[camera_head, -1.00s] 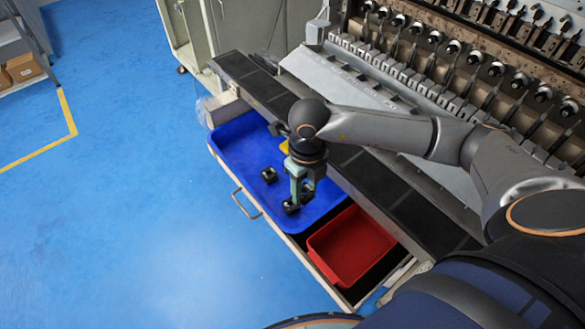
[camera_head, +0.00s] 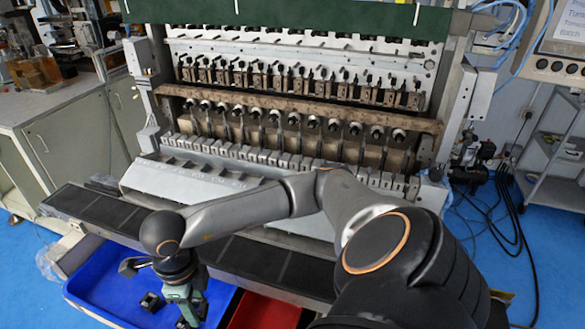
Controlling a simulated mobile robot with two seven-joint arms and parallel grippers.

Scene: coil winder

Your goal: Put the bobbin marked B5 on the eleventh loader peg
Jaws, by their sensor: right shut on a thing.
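My right gripper (camera_head: 188,318) points down over the blue tray (camera_head: 90,283), at the bottom of the view. It is shut on a small dark bobbin, mostly hidden by the fingers and the bottom picture edge; its marking cannot be read. Another black bobbin (camera_head: 150,301) lies in the blue tray, left of the gripper. The coil winder (camera_head: 290,92) stands behind, with a row of dark-tipped spindles (camera_head: 290,118) and a lower row of small grey blocks (camera_head: 270,157). I cannot tell which part is the eleventh loader peg. My left gripper is out of view.
A red bin (camera_head: 262,313) sits right of the blue tray, partly behind my right arm. A dark ledge (camera_head: 110,220) runs along the machine's front, between the tray and a sloped grey plate (camera_head: 185,178). Cables (camera_head: 510,235) lie on the floor at right.

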